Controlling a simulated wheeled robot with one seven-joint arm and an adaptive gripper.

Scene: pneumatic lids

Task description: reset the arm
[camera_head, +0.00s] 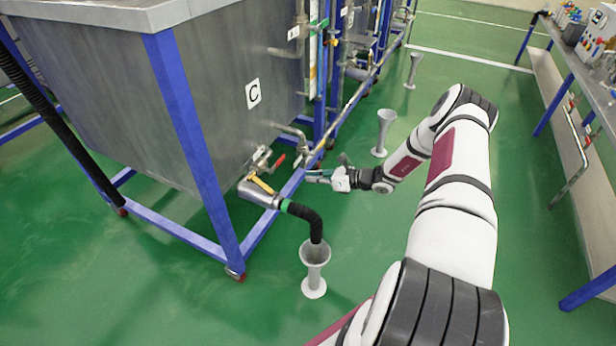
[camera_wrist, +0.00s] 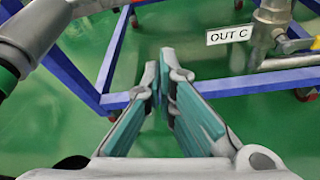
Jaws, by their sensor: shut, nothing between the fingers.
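My gripper (camera_head: 318,177) is stretched out in front of the blue frame of tank C, near its lower pipes and valves. In the wrist view my gripper (camera_wrist: 160,88) has its two teal-padded fingers drawn together at the tips, with nothing between them. My white arm runs from the bottom right of the head view up to a bent elbow, then back down left to the gripper. The fingers appear apart from the pipes, though the exact gap cannot be told.
Grey tank C (camera_head: 205,95) stands on a blue wheeled frame (camera_head: 186,130). A black hose (camera_head: 305,216) hangs into a grey funnel stand (camera_head: 314,268). Another funnel stand (camera_head: 384,130) is behind my gripper. An "OUT C" label (camera_wrist: 230,35) hangs by a pipe. A bench (camera_head: 575,75) stands right.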

